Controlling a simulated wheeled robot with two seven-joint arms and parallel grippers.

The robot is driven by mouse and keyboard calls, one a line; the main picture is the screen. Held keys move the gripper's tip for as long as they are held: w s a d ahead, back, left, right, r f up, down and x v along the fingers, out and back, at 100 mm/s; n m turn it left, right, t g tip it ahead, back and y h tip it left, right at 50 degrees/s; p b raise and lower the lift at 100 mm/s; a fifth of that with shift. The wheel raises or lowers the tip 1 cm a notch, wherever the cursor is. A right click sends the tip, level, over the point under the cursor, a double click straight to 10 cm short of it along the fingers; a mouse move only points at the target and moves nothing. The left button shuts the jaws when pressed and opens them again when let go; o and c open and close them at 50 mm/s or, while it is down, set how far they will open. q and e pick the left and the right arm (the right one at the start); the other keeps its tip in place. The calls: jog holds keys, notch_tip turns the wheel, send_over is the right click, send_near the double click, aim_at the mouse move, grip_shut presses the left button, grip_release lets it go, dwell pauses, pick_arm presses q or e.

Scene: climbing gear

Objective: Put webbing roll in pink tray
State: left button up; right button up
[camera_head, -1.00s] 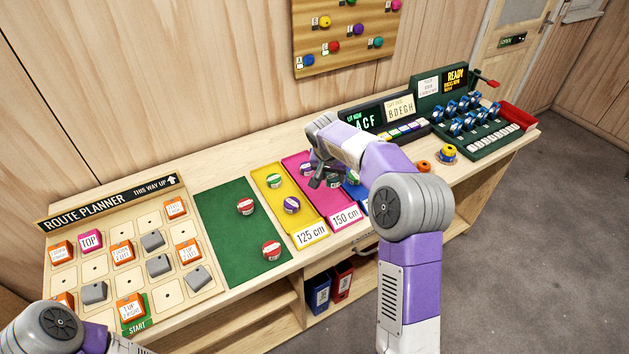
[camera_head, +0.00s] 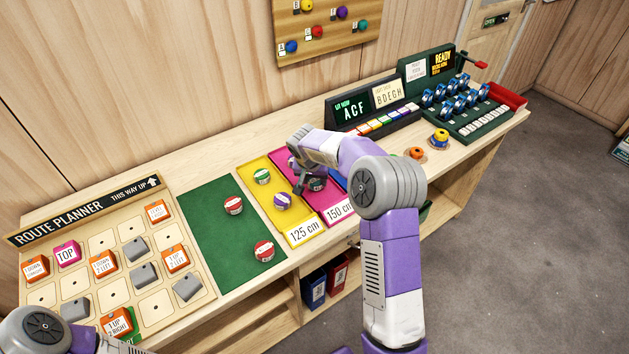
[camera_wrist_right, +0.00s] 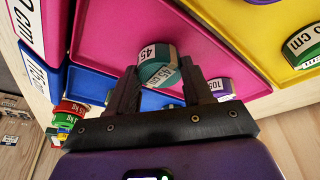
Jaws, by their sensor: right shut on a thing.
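The pink tray (camera_head: 325,212), labelled 150 cm, lies between the yellow tray (camera_head: 303,229) and the blue one. My right gripper (camera_head: 303,186) is low over the pink tray. In the right wrist view, the gripper (camera_wrist_right: 165,90) is shut on a green webbing roll (camera_wrist_right: 158,62) with a white label reading 45. I cannot tell whether the roll touches the tray floor. A second roll (camera_wrist_right: 220,88), purple, lies in the pink tray beside one finger. My left arm shows at the lower left; its gripper is out of view.
A green roll (camera_head: 261,176) and a purple roll (camera_head: 283,201) sit in the yellow tray. Two red-and-white rolls (camera_head: 234,205) (camera_head: 264,250) lie on the green mat (camera_head: 215,245). The blue tray (camera_wrist_right: 90,85) borders the pink one. My forearm hides part of the trays.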

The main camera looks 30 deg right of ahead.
jog(key=shift+f, duration=0.2)
jog(key=o, duration=1.1)
jog(key=shift+o, duration=0.2)
jog(key=shift+r, duration=0.15)
jog(key=p+v, duration=0.2)
jog(key=v, duration=1)
